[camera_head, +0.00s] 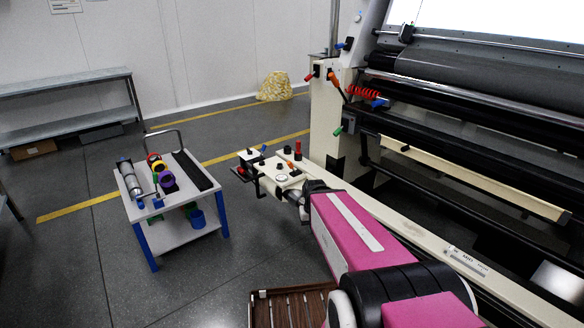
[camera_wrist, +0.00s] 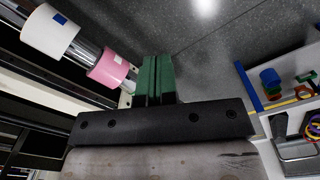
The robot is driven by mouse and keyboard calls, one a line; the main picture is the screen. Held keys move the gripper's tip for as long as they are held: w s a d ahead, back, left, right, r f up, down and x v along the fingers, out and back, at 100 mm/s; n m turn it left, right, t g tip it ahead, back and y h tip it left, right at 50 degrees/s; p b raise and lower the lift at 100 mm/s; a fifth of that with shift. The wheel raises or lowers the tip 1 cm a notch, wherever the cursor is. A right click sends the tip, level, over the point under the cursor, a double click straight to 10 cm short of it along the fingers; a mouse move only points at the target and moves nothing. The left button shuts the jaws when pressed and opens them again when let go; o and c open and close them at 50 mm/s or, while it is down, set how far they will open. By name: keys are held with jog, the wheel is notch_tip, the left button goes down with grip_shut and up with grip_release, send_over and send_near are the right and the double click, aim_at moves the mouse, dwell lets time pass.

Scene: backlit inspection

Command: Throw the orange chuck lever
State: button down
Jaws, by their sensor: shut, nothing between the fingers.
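An orange lever (camera_head: 335,80) shows on the cream end frame (camera_head: 328,115) of the machine in the head view, beside a red handle (camera_head: 310,77). A smaller orange part (camera_head: 291,166) sits on the white knobbed panel near my wrist. I cannot tell for sure which is the chuck lever. My gripper (camera_wrist: 155,62) shows in the wrist view with its green fingers together, empty. A shaft with a white roll (camera_wrist: 48,31) and a pink roll (camera_wrist: 108,68) lies left of the fingers. No orange lever is clear in the wrist view. My fingertips are not clear in the head view.
A small cart (camera_head: 190,208) with rings and a metal cylinder stands left; it also shows in the wrist view (camera_wrist: 258,122). The long machine (camera_head: 470,120) fills the right. A slatted brown surface (camera_head: 290,306) lies in front.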

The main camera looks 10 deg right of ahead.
jog(key=w+a+f+n+t, duration=0.1)
jog(key=w+f+n+t, duration=0.25)
jog(key=w, duration=0.65)
jog(key=n+t, duration=1.8)
jog(key=n, duration=0.2)
send_near(292, 167)
jog(key=s+a+f, duration=0.2)
jog(key=s+a, duration=0.3)
jog(key=shift+g, duration=0.25)
jog(key=x, duration=1)
jog(key=shift+w+a+r, duration=0.1)
jog(key=shift+w+r, duration=0.05)
jog(key=shift+w, duration=0.15)
jog(key=shift+w+d+r, duration=0.3)
jog(key=shift+d+r, duration=0.1)
jog(key=shift+d, duration=0.15)
jog(key=shift+w+d+r, duration=0.35)
jog(key=shift+d+r, duration=0.05)
jog(key=shift+d, duration=0.1)
jog(key=shift+w+d+r, duration=0.15)
jog(key=shift+w+d, duration=0.05)
